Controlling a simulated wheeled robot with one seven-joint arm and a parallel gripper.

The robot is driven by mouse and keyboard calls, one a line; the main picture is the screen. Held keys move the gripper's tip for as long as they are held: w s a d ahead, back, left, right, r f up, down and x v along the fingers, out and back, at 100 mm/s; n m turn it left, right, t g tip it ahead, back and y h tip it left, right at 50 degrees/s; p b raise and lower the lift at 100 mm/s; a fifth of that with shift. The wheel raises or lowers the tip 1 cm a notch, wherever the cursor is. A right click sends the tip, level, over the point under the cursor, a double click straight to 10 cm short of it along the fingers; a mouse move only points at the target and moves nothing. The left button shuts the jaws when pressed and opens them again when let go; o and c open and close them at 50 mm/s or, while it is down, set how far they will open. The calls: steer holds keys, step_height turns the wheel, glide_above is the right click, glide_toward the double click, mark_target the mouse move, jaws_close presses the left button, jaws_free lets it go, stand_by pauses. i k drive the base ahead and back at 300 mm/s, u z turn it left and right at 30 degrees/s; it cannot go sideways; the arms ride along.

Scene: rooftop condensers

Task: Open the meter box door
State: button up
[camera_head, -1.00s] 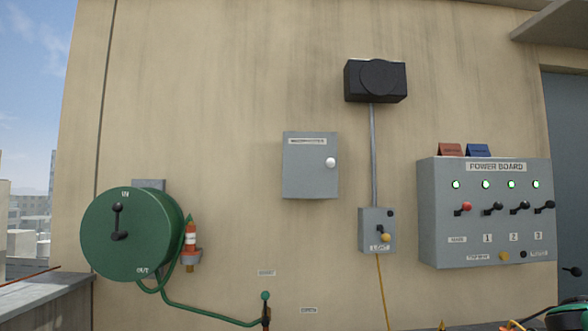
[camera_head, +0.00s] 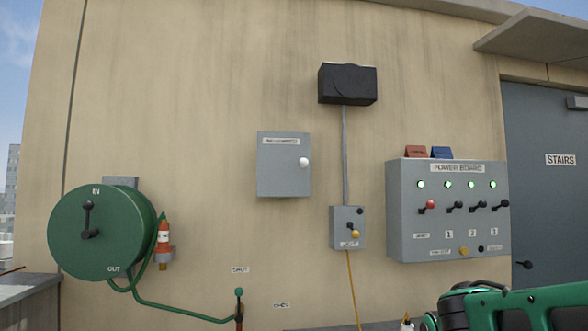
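The meter box (camera_head: 284,170) is a grey wall cabinet in the middle of the head view. Its door is shut flat, with a small label along the top and a round white knob (camera_head: 304,162) near the right edge. Part of my arm, green and black, shows at the lower right corner, well below and to the right of the box. My gripper is not in the frame.
A green hose reel (camera_head: 103,240) hangs at left beside an orange-and-white bottle (camera_head: 163,243). A small switch box (camera_head: 347,228) sits below right of the meter box. The power board (camera_head: 449,211) and a stairs door (camera_head: 545,190) are at right. The wall before the meter box is clear.

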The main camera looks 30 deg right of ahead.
mark_target(283, 168)
steer(key=i, duration=0.95)
steer(key=z, duration=0.05)
